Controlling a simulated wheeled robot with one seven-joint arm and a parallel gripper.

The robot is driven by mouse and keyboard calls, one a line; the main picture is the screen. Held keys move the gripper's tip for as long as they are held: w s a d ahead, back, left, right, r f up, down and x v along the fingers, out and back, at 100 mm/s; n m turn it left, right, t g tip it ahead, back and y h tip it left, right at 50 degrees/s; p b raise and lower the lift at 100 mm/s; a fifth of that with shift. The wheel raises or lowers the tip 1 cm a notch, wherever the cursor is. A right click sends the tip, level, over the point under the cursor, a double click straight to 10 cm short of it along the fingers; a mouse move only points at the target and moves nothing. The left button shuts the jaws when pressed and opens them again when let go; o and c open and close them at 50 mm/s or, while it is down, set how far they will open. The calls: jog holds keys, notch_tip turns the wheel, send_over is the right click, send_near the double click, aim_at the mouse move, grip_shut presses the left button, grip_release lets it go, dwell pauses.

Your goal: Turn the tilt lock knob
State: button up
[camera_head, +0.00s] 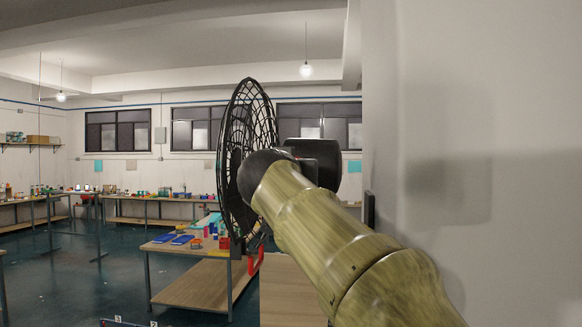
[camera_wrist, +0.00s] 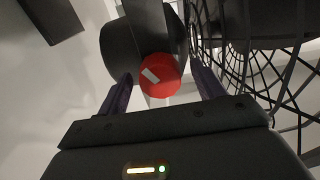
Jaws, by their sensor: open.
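A black fan with a round wire cage (camera_head: 240,160) stands ahead in the head view, with its dark motor housing (camera_head: 325,172) partly behind my arm. In the wrist view, the red knob (camera_wrist: 160,75) with a white mark sits below the dark housing, and the cage (camera_wrist: 262,80) is at the right. My gripper (camera_wrist: 163,82) is open, with one purple-dark finger on each side of the knob. Whether the fingers touch the knob cannot be told. My arm hides the gripper and knob in the head view.
A pale wall (camera_head: 480,150) stands close on the right. A wooden worktable (camera_head: 195,270) with blue, red and yellow items is at the lower left of the fan. More tables line the far wall. Open dark floor (camera_head: 80,280) lies to the left.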

jog(key=c, duration=1)
jog(key=shift+n, duration=0.5)
jog(key=n+b, duration=0.1)
jog(key=n, duration=0.2)
jog(key=shift+d+n+b, duration=0.1)
jog(key=shift+n+b, duration=0.25)
jog(key=shift+n, duration=0.05)
jog(key=n, duration=0.4)
jog(key=shift+n+p, duration=0.5)
jog(key=shift+n, duration=4.3)
